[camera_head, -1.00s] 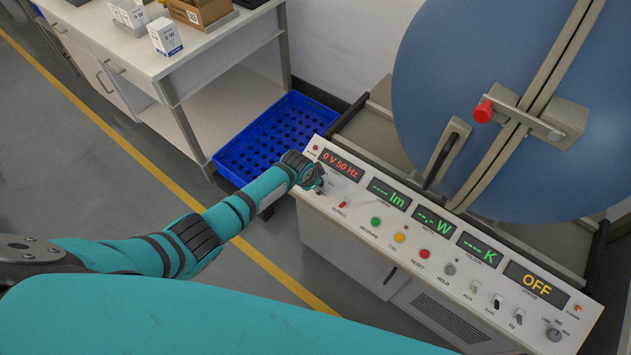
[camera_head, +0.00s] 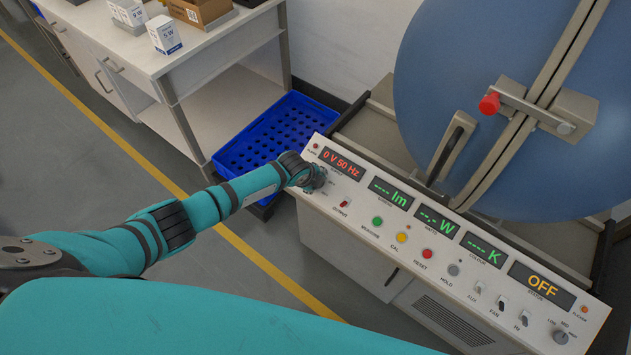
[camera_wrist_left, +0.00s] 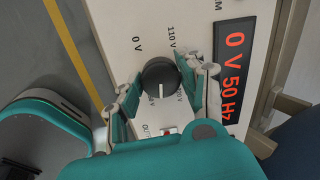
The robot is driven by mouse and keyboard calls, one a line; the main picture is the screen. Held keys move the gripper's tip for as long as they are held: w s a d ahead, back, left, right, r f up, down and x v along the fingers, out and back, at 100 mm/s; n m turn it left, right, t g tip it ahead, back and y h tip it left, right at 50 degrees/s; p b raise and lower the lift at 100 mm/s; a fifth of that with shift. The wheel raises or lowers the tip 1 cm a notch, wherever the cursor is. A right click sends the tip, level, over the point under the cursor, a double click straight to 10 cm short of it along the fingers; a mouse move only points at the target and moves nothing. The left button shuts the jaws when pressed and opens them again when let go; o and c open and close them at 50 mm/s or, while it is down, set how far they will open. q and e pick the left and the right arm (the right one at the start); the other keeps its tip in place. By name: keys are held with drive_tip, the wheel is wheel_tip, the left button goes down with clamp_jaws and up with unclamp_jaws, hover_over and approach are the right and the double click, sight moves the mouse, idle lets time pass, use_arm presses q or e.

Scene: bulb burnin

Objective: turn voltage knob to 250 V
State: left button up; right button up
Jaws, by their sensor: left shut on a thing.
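The voltage knob (camera_wrist_left: 158,74) is black and round, with a white pointer line toward the bottom of the left wrist view. Labels 0 V and 110 V are readable above it; other labels are partly hidden by the fingers. The display beside it (camera_head: 342,162) reads 0 V 50 Hz in red. My left gripper (camera_head: 316,181) is at the left end of the panel and hides the knob in the head view. In the left wrist view its two fingers (camera_wrist_left: 160,84) are shut on the knob from opposite sides. My right gripper is out of view.
The control panel (camera_head: 365,241) carries a red output switch (camera_head: 345,202) close to my gripper, plus several buttons and displays. A large blue sphere (camera_head: 465,90) stands behind it. A blue crate (camera_head: 235,160) and a white bench (camera_head: 205,65) are at the left.

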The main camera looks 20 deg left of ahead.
use_arm(q)
drive_tip(key=shift+m+b, duration=0.6)
drive_tip(key=shift+m, duration=1.5)
drive_tip(key=o, duration=1.2)
drive_tip(key=v, duration=1.2)
drive_tip(key=shift+s+a, duration=0.15)
drive_tip(key=shift+f, duration=0.15)
